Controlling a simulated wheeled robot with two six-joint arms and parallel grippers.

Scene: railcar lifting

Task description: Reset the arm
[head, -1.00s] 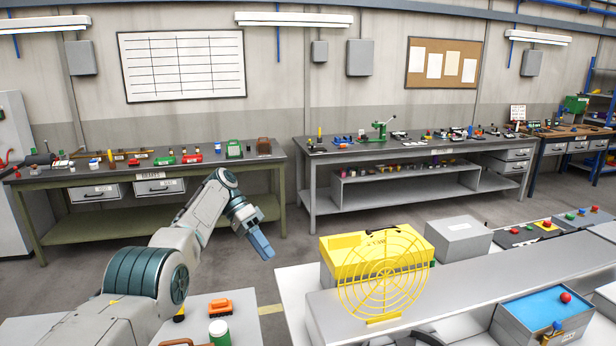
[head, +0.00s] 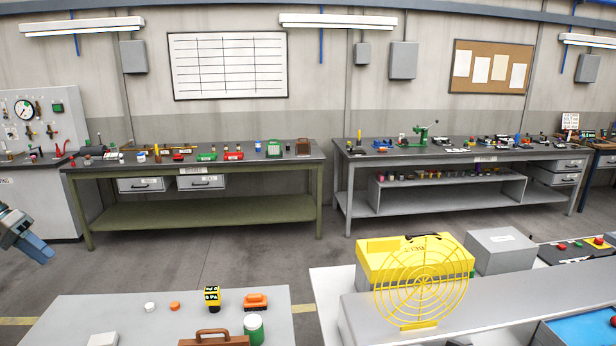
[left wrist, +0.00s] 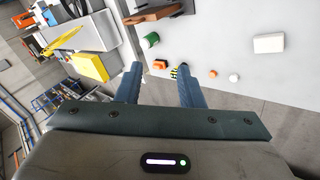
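My left gripper (head: 36,248) shows at the left edge of the head view, with blue fingers pointing down and to the right. Most of the left arm is out of the picture. In the left wrist view its two blue fingers (left wrist: 160,84) stand apart with nothing between them, so it is open and empty. It hangs in free air, clear of the tables. My right gripper is not in view.
A grey table (head: 120,318) in front holds a brown toolbox (head: 214,341), a green jar (head: 253,329), a yellow-black block (head: 212,297) and an orange piece (head: 256,300). A yellow box (head: 385,262) and yellow round grille (head: 421,283) stand at right. Open floor lies behind.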

